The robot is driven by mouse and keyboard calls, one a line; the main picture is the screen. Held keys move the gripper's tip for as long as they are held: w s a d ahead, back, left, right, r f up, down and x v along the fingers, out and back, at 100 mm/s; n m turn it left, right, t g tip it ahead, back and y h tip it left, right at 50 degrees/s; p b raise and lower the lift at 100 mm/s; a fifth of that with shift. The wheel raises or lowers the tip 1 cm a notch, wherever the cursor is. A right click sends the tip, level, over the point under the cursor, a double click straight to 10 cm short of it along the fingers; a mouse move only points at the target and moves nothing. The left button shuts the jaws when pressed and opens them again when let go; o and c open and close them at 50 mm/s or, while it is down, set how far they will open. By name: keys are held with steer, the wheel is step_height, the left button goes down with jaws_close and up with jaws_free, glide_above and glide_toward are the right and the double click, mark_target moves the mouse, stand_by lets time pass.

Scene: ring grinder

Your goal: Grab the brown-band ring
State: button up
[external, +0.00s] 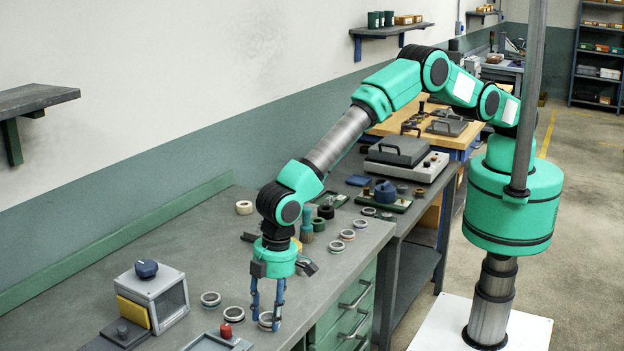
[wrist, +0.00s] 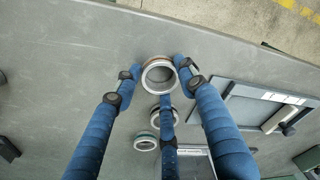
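In the wrist view, a pale metal ring (wrist: 146,76) with a reddish-brown band at its upper edge lies on the grey bench between my fingertips. My gripper (wrist: 158,68) has blue fingers spread to either side of it; the right tip is very close or touching, and a small gap shows at the left. A third finger comes up from below, toward the ring's near side. In the external view, my gripper (external: 265,320) points down at the bench's front edge, with the ring (external: 267,325) at its fingertips. I see no lift off the bench.
Two more rings, (external: 210,299) and (external: 234,314), lie left of my gripper. Several rings (external: 347,234) lie behind. The bench edge is close.

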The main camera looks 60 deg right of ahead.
steer(key=c, duration=0.3)
steer(key=shift+r, duration=0.1)
steer(key=shift+a+r, duration=0.1)
steer(key=shift+r, duration=1.65)
steer(key=s+d, duration=0.2)
steer(key=d, duration=0.3)
steer(key=s+d+r, duration=0.1)
steer(key=s+d, duration=0.1)
steer(key=d, duration=0.2)
steer(key=s+d, duration=0.2)
steer(key=d, duration=0.3)
steer(key=shift+s+d+r, duration=0.2)
steer(key=shift+s+d, duration=0.1)
steer(key=shift+d, duration=0.05)
